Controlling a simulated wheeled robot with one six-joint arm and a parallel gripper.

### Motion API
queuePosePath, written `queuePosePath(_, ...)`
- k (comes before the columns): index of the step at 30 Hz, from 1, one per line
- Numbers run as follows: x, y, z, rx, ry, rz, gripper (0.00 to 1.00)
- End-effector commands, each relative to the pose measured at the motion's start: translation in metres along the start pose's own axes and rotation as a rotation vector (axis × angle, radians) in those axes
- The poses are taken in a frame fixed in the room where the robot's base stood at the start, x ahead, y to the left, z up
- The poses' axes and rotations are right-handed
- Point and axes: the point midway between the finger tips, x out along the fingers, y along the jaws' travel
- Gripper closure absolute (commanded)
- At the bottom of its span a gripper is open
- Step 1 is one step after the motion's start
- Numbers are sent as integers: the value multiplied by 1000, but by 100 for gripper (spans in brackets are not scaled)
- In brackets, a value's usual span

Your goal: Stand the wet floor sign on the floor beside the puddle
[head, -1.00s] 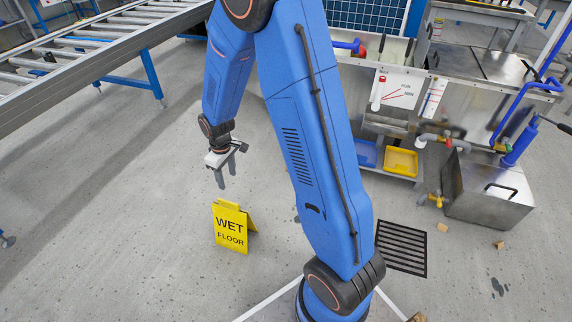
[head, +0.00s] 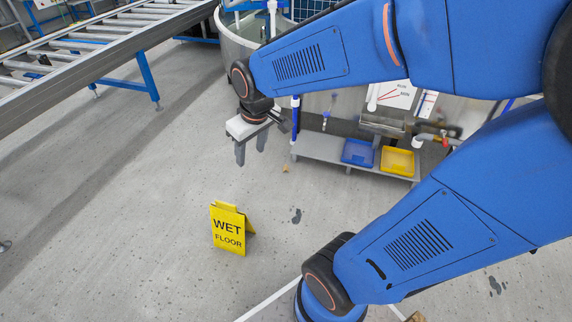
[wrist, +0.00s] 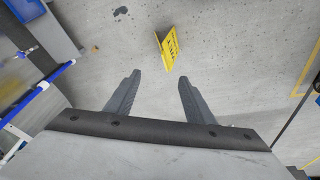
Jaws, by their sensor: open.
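The yellow wet floor sign (head: 229,229) stands upright on the grey floor as a folded A-shape, with "WET FLOOR" facing me in the head view. My gripper (head: 251,158) hangs in the air above and behind the sign, fingers pointing down, open and empty. In the wrist view the sign (wrist: 171,47) lies beyond the fingertips, apart from my gripper (wrist: 152,90). I cannot make out a clear puddle; small dark wet-looking spots (head: 296,215) lie on the floor to the right of the sign.
A roller conveyor (head: 95,55) runs along the upper left. A bench shelf with a blue bin (head: 358,152) and a yellow bin (head: 397,161) stands behind, to the right. My arm covers much of the right side. The floor left of the sign is clear.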

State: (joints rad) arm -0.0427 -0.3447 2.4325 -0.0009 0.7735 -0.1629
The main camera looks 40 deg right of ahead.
Motion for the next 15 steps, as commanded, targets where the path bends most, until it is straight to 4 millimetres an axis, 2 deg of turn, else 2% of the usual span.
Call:
queuePosePath(1, -12, 0, 10, 17, 17, 4, 51)
queuePosePath(6, -42, -2, 42, 71, 52, 12, 51)
queuePosePath(15, -79, -8, 100, 161, 111, 22, 51)
